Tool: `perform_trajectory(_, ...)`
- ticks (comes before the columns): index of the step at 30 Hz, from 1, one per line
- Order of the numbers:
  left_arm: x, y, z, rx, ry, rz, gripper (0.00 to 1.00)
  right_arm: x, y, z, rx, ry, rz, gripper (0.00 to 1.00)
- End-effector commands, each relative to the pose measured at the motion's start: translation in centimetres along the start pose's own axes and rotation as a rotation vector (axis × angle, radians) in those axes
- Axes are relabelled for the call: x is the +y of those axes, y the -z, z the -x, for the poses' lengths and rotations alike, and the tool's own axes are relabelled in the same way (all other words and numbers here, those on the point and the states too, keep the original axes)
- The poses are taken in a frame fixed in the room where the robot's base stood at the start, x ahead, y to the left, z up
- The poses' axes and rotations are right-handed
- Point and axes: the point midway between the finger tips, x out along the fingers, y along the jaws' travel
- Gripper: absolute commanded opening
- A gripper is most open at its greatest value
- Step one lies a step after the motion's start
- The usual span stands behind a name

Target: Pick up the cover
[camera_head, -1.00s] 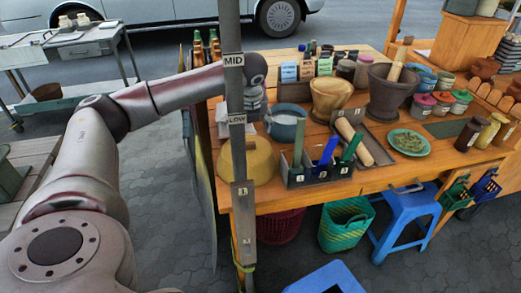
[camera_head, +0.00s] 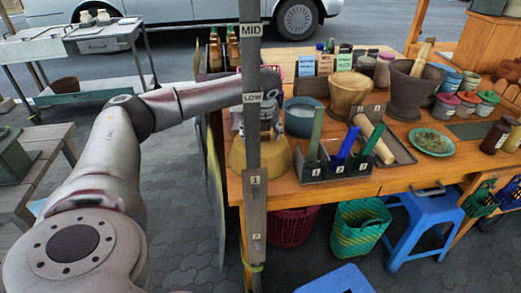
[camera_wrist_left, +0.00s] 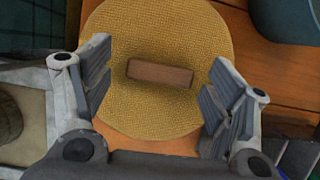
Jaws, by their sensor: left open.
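The cover (camera_head: 278,160) is a round, yellow woven dome at the left front of the wooden table. In the left wrist view the cover (camera_wrist_left: 165,30) fills the middle, with a brown block handle (camera_wrist_left: 160,74) on top. My left gripper (camera_wrist_left: 159,84) is open, with one finger on each side of the handle and a gap at both ends. In the head view my left gripper (camera_head: 268,128) is just over the cover, partly hidden by the grey post. I cannot tell whether it touches the cover. My right gripper is not in view.
The grey post (camera_head: 251,100) stands in front of the cover. A blue-grey bowl (camera_head: 304,117) sits close behind it. A dark caddy (camera_head: 345,173) with green and blue upright pieces stands to its right. A mortar (camera_head: 349,95) is farther back.

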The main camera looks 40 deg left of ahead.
Motion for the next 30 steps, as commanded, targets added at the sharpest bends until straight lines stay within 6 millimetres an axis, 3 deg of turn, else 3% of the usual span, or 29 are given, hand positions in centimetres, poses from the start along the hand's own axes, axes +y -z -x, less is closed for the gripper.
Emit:
perform_trajectory(7,-0.04,-0.04,-0.08,0.0,0.001,-0.001,0.76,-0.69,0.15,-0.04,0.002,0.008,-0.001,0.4)
perform_trajectory(22,-0.02,-0.02,-0.09,0.0,0.001,-0.001,0.12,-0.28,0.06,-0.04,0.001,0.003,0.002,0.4)
perform_trajectory(30,-0.03,-0.09,0.04,-0.001,0.001,0.0,0.12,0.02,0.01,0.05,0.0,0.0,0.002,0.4)
